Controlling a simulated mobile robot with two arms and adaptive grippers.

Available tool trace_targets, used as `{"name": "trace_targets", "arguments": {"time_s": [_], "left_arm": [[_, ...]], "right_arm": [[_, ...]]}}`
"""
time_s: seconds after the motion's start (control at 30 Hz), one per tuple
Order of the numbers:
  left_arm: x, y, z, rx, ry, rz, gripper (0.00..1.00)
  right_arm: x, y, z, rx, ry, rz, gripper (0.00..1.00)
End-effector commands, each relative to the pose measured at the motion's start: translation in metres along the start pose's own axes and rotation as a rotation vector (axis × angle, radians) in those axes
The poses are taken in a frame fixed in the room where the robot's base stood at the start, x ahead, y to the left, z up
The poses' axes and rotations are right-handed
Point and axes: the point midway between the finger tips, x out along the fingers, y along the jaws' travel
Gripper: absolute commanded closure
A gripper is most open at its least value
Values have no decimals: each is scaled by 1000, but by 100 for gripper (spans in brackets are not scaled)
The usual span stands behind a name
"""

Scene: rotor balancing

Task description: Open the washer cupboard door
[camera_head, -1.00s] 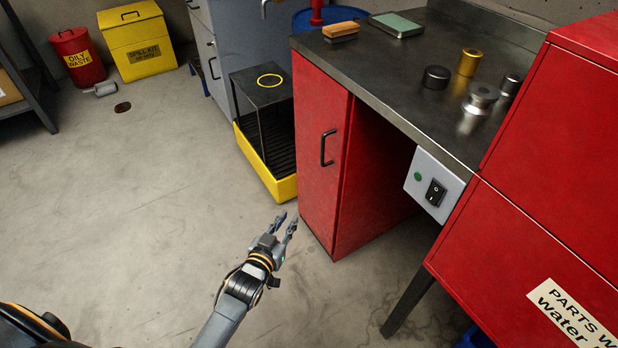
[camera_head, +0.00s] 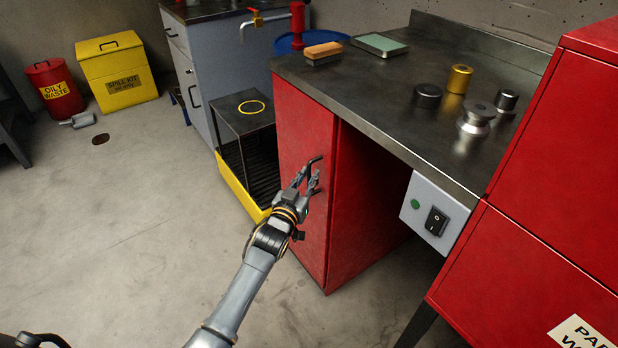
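The red washer cupboard door (camera_head: 300,130) is in the middle of the view, under the left end of the dark bench, and looks shut. Its black bar handle (camera_head: 315,160) is partly hidden behind my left gripper. My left gripper (camera_head: 307,178) is at the handle, its two fingers apart and pointing up toward it. The handle's top end shows just above the fingertips. I cannot tell whether the fingers touch it or straddle it. My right gripper is not in view.
The dark benchtop (camera_head: 390,110) holds a brush (camera_head: 323,53), a green-topped block (camera_head: 379,44) and several metal parts. A yellow tray stand (camera_head: 232,180) stands left of the cupboard. A switch box (camera_head: 434,212) hangs right of it.

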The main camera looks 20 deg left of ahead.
Motion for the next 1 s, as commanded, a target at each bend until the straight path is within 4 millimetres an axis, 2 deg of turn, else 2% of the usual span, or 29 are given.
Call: {"name": "trace_targets", "arguments": {"time_s": [0.13, 0.4, 0.47, 0.5, 0.53, 1.0], "left_arm": [[9, 0, 0, 0, 1, 0, 80], [10, 0, 0, 0, 0, 0, 80], [10, 0, 0, 0, 0, 0, 91], [10, 0, 0, 0, 0, 0, 99], [10, 0, 0, 0, 0, 0, 100], [6, -3, 0, 4, -1, 20, 100]], "right_arm": [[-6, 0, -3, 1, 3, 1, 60], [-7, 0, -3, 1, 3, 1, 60], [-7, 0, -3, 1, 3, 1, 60], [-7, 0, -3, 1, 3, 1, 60], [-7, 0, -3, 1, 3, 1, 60], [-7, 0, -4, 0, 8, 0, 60]]}}
